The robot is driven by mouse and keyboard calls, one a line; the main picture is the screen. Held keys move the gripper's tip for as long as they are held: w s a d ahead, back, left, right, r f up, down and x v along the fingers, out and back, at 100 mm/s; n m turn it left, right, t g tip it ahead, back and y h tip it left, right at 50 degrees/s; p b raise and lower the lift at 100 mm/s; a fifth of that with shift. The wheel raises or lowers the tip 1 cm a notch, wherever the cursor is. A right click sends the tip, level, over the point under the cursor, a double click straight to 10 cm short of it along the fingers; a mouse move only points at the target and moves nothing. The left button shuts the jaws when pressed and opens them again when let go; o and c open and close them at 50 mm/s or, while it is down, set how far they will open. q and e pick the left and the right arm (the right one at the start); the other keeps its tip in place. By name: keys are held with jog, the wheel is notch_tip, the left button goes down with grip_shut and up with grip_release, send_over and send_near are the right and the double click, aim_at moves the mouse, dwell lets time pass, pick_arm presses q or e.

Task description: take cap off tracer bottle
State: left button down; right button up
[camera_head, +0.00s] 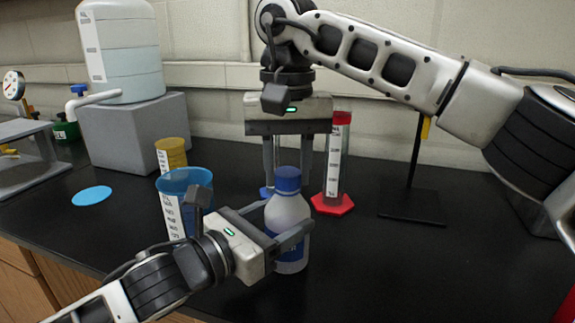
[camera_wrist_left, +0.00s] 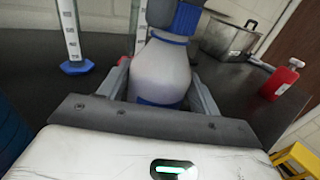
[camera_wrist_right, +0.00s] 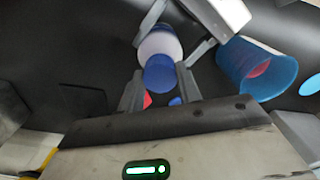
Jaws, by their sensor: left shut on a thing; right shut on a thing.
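The tracer bottle (camera_head: 288,222), white with a blue cap (camera_head: 287,180), stands upright near the middle of the bench. The bottle also shows in the left wrist view (camera_wrist_left: 162,72), between the fingers. My left gripper (camera_head: 285,235) is shut on the bottle's body from the side. My right gripper (camera_head: 287,185) points down from above, its fingers on either side of the cap and shut on it. In the right wrist view the cap (camera_wrist_right: 160,72) lies between the fingertips, over the white bottle. The cap appears seated at the bottle's top; the fingers hide part of the contact.
A blue beaker (camera_head: 185,182) and yellow beaker (camera_head: 171,152) stand left of the bottle. A red-based cylinder (camera_head: 338,165) is close behind right, and a stand (camera_head: 413,195) farther right. A blue disc (camera_head: 92,197) lies left. The front right bench is clear.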

aim_at(288, 172)
jog(key=shift+r, duration=0.1)
jog(key=shift+r, duration=1.05)
jog(key=shift+r, duration=2)
pick_arm(q)
jog(key=shift+c, duration=1.2)
grip_release()
